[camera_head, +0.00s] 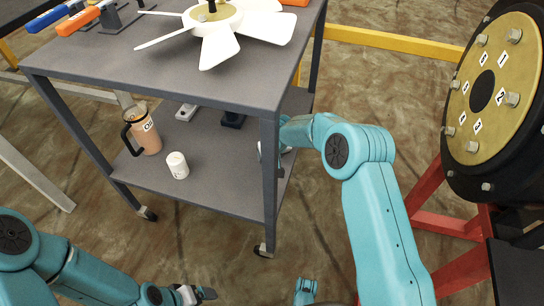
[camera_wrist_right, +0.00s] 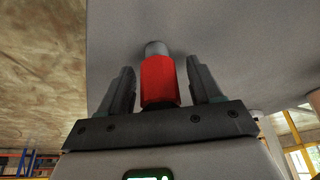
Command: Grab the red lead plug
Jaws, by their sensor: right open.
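The red lead plug (camera_wrist_right: 158,82) shows in the right wrist view as a red cylinder with a grey end. It stands between the two fingers of my right gripper (camera_wrist_right: 160,66), which is open, with gaps on both sides of the plug. In the head view I cannot make out the plug; my right arm reaches to the cart's lower shelf behind the front leg, which hides most of that gripper. My left gripper (camera_head: 196,294) is low at the bottom of the head view, away from the cart, and its jaw opening is unclear.
A grey two-level cart (camera_head: 120,62) carries a white fan (camera_head: 215,30) on top. A handled mug (camera_head: 144,130) and a white container (camera_head: 177,165) sit on the lower shelf (camera_head: 215,190). The cart's front leg (camera_head: 270,180) is close to my right arm. A round flanged drum (camera_head: 490,90) stands right.

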